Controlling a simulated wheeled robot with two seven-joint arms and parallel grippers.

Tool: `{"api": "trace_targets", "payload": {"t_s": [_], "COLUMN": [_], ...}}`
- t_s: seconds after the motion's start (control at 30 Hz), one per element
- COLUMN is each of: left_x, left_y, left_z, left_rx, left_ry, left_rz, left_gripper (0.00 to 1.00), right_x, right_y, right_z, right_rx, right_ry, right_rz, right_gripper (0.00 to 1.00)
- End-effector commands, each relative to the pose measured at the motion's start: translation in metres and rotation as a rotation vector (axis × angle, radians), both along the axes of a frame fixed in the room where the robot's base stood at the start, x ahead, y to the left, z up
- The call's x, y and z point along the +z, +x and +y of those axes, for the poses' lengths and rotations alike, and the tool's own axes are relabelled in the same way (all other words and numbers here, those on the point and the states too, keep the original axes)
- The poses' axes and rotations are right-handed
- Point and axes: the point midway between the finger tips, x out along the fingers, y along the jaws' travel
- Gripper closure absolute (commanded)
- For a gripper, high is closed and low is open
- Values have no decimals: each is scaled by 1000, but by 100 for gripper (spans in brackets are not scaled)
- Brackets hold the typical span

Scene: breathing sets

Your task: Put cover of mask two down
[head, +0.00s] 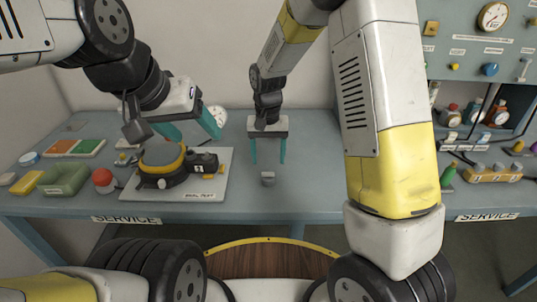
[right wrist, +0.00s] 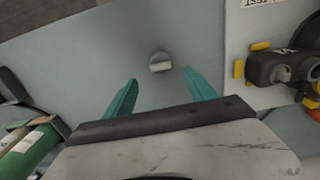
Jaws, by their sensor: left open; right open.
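A black mask with a yellow ring and a round grey top (head: 163,157) sits on a white board (head: 205,190) marked for a seal test. I cannot tell whether that grey top is the cover. A small grey piece (head: 268,178) lies on the table right of the board; it also shows in the right wrist view (right wrist: 160,62). My right gripper (head: 268,162) is open and empty, pointing down, with the small piece beyond and between its fingertips. My left gripper (head: 199,139) is open behind the mask, above the back of the board; nothing shows between its fingers.
A red-topped item (head: 103,179) stands left of the board. Green (head: 66,179) and yellow (head: 27,182) items lie at the far left. A yellow rack (head: 493,175) and bottles stand at the right. The table around the small grey piece is clear.

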Motion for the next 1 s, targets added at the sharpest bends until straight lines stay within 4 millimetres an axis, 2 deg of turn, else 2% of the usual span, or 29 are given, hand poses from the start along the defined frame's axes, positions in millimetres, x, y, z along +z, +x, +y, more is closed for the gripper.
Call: {"api": "trace_targets", "payload": {"t_s": [0.03, 0.13, 0.37, 0.47, 0.53, 0.67, 0.8, 1.0], "left_x": [0, 0, 0, 0, 0, 0, 0, 0], "left_y": [0, 0, 0, 0, 0, 0, 0, 0], "left_z": [0, 0, 0, 0, 0, 0, 0, 0], "left_rx": [0, 0, 0, 0, 0, 0, 0, 0], "left_ry": [0, 0, 0, 0, 0, 0, 0, 0], "left_rz": [0, 0, 0, 0, 0, 0, 0, 0], "left_gripper": [35, 35, 35, 35, 35, 35, 35, 35], "right_x": [12, 30, 54, 70, 89, 134, 174, 208], "right_y": [1, 1, 0, -5, -12, -38, -78, -141], "right_z": [1, 0, -1, -9, -21, -52, -85, -122], "right_rx": [0, 0, -1, -2, -6, -2, 7, 27], "right_ry": [2, 1, 2, 22, 50, 116, 172, 207], "right_rz": [-5, -3, -2, -19, -44, -122, -225, -385], "right_gripper": [35, 35, 35, 35, 35, 35, 35, 35]}}
